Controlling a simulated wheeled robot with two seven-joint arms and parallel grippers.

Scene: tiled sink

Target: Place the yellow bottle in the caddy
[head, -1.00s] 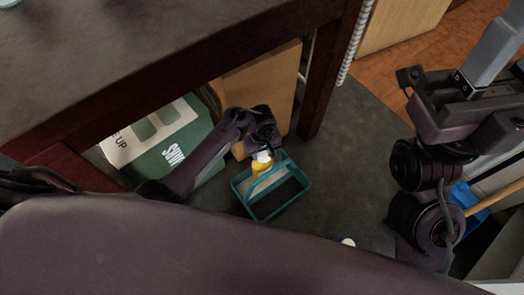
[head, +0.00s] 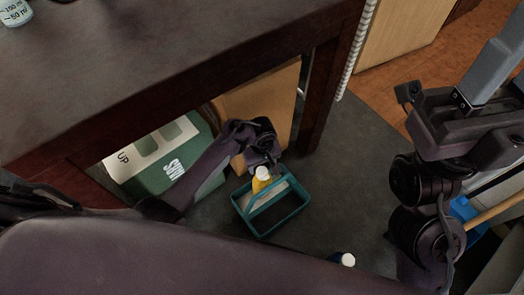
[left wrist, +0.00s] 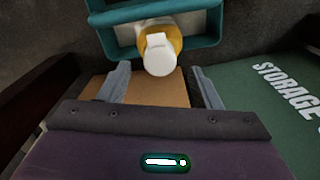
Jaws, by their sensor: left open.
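The yellow bottle (head: 261,184) with a white cap stands inside the teal caddy (head: 297,210), in the compartment on the gripper's side of the handle. My left gripper (head: 268,166) is just behind the bottle's cap. In the left wrist view my left gripper (left wrist: 162,84) has its two grey fingers spread wide. The white cap of the bottle (left wrist: 177,32) shows ahead, between the fingertips' lines, with no finger visibly touching it. The caddy (left wrist: 120,52) shows around it. My right arm is at the right, and its jaw state is unclear.
A green storage box (head: 150,180) and a cardboard box (head: 262,100) stand under the dark counter (head: 170,60). A counter leg (head: 325,90) is right of them. A white-capped item (head: 347,260) is at the bottom. Grey floor (head: 355,160) right of the caddy is clear.

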